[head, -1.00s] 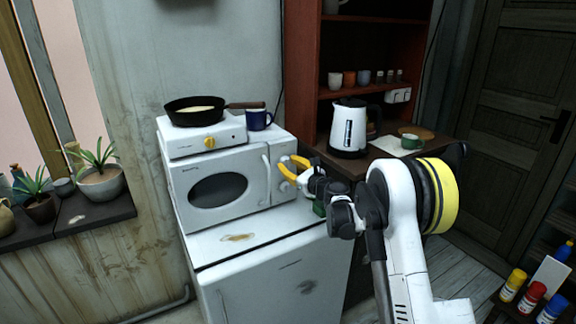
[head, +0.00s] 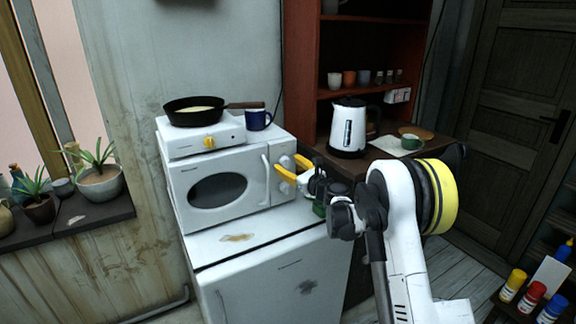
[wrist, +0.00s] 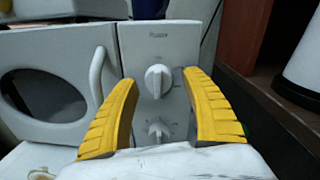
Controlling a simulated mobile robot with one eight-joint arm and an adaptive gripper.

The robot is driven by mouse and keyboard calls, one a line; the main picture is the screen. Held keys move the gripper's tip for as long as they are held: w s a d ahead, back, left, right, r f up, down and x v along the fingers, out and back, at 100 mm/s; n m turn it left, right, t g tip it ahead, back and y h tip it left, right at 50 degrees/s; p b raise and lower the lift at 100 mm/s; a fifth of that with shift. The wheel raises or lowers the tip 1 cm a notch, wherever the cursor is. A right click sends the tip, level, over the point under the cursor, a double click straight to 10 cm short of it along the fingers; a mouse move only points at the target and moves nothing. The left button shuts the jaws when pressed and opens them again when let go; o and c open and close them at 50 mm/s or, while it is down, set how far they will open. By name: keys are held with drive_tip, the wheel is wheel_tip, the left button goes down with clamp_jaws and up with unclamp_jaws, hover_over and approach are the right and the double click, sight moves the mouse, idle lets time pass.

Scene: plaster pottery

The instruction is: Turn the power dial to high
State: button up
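The white microwave (head: 217,189) stands on a white fridge, its door shut. Its right-hand control panel (wrist: 140,45) bears two white dials, an upper dial (wrist: 158,81) and a lower dial (wrist: 159,132). I cannot read which is labelled power. The upper dial's grip ridge looks close to upright. My gripper (head: 288,167) is open in front of the panel. In the wrist view its yellow fingertips (wrist: 160,78) lie on either side of the upper dial, with gaps showing on both sides. In the head view my gripper hides part of the panel.
A hot plate (head: 180,145) with a yellow knob, a black pan (head: 190,118) and a blue mug (head: 258,120) sit on the microwave. The door handle (wrist: 100,75) is close to the left finger. A kettle (head: 348,128) stands on the wooden counter to the right.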

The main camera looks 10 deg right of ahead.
drive_tip(key=v, duration=1.2)
drive_tip(key=shift+s, duration=0.1)
drive_tip(key=s+a+r+n+g+h, duration=0.1)
drive_tip(key=s+a+r+n+g, duration=0.3)
drive_tip(key=s+n, duration=0.5)
drive_tip(key=s+a+r+n+g, duration=0.2)
drive_tip(key=s+a+n, duration=0.45)
drive_tip(key=s, duration=0.35)
drive_tip(key=s+d+f+n+g+h, duration=0.1)
drive_tip(key=s+d+f+n+h, duration=0.2)
drive_tip(key=s+n, duration=0.4)
drive_tip(key=s+d+f+n+g+h, duration=0.2)
drive_tip(key=s+n, duration=0.5)
drive_tip(key=s, duration=0.9)
drive_tip(key=shift+s+d+f+g+h, duration=0.3)
drive_tip(key=shift+s+d+f+h, duration=0.1)
drive_tip(key=shift+f, duration=0.1)
